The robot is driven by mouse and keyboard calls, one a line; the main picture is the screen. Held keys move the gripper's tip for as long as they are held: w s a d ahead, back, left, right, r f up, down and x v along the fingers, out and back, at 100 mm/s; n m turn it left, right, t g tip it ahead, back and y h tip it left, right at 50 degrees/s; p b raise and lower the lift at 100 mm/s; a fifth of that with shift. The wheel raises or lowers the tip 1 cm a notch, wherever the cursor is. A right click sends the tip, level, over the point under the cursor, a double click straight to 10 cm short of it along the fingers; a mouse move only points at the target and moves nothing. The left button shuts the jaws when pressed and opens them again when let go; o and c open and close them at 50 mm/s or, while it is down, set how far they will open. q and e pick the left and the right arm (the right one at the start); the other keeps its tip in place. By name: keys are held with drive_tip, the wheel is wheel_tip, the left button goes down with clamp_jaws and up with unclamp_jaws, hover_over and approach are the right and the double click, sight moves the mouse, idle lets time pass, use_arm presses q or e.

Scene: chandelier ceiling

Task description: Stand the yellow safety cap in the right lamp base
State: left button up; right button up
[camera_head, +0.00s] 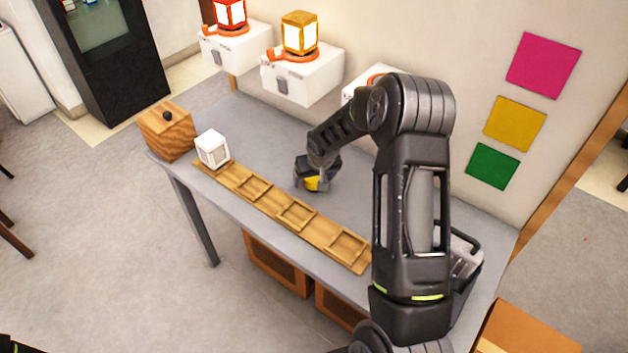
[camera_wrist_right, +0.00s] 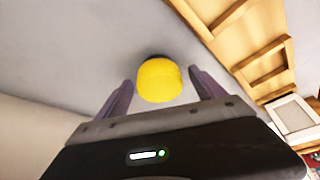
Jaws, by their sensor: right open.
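The yellow safety cap (camera_head: 312,184) is on the grey table, partly hidden by my right gripper (camera_head: 318,182). In the right wrist view the cap (camera_wrist_right: 158,80) shows as a rounded yellow shape between the two fingers of my open right gripper (camera_wrist_right: 161,88), with a gap on each side. The right lamp base (camera_head: 353,94) is a white wall box with an orange ring, largely hidden behind my right arm; no lamp is visible on it. My left gripper is out of view.
The left lamp base (camera_head: 236,52) holds a red lamp (camera_head: 230,14), and the middle base (camera_head: 302,84) a yellow lamp (camera_head: 300,34). A wooden rack (camera_head: 272,203) runs along the table's front edge. A white lantern (camera_head: 212,149) and wooden box (camera_head: 167,132) stand at the left end.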

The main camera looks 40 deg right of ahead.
sight(347, 93)
drive_tip(key=c, duration=1.4)
drive_tip(key=shift+c, duration=0.2)
drive_tip(key=shift+r, duration=0.1)
wheel_tip(347, 93, up, 28)
drive_tip(key=b, duration=0.3)
idle(0.4)
